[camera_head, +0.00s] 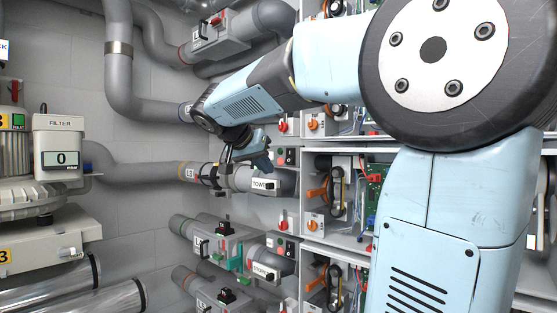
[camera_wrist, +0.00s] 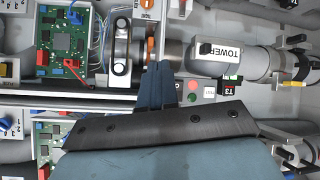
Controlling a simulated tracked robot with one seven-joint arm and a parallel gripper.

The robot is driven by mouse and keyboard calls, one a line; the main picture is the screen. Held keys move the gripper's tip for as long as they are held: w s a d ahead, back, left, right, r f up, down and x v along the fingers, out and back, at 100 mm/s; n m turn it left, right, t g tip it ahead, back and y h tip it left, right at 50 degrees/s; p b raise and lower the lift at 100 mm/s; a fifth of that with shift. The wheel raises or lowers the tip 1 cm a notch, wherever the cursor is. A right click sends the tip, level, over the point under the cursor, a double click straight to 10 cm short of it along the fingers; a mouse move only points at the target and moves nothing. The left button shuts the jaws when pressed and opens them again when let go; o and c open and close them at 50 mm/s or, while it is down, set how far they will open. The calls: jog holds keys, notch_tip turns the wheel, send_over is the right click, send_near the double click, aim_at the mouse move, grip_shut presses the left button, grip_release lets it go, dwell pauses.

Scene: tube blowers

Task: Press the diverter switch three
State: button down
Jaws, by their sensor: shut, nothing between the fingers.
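My gripper (camera_head: 262,162) is shut and empty, reaching toward the pipe wall in the head view. In the wrist view its blue fingers (camera_wrist: 167,75) point up the picture, touching nothing that I can make out. A small black box with a red T3 label (camera_wrist: 230,87) sits right of the fingers, beside the pipe marked TOWER (camera_wrist: 222,52). A panel with a red and a green button (camera_wrist: 193,91) lies between the fingers and that box. I cannot tell for sure which part is diverter switch three. In the head view the T3 box is hidden behind my gripper.
Cabinet bays with a green circuit board (camera_wrist: 64,45) and an orange handle (camera_head: 317,194) are close to the fingers. A lower pipe marked STORE (camera_head: 263,271) and grey pipes (camera_head: 122,75) line the wall. A filter unit (camera_head: 60,150) stands at left.

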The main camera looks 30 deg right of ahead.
aim_at(290, 161)
jog(key=w+r+m+h, duration=0.3)
jog(key=w+r+m, duration=0.1)
jog(key=w+r, duration=0.2)
jog(key=shift+w+d+r, duration=0.15)
jog(key=shift+w+r, duration=0.15)
jog(key=shift+w, duration=0.25)
jog(key=shift+d, duration=0.1)
jog(key=x, duration=1.4)
jog(key=shift+s+d, duration=0.1)
jog(key=shift+d, duration=0.15)
jog(key=shift+a, duration=0.25)
jog(key=shift+r, duration=0.15)
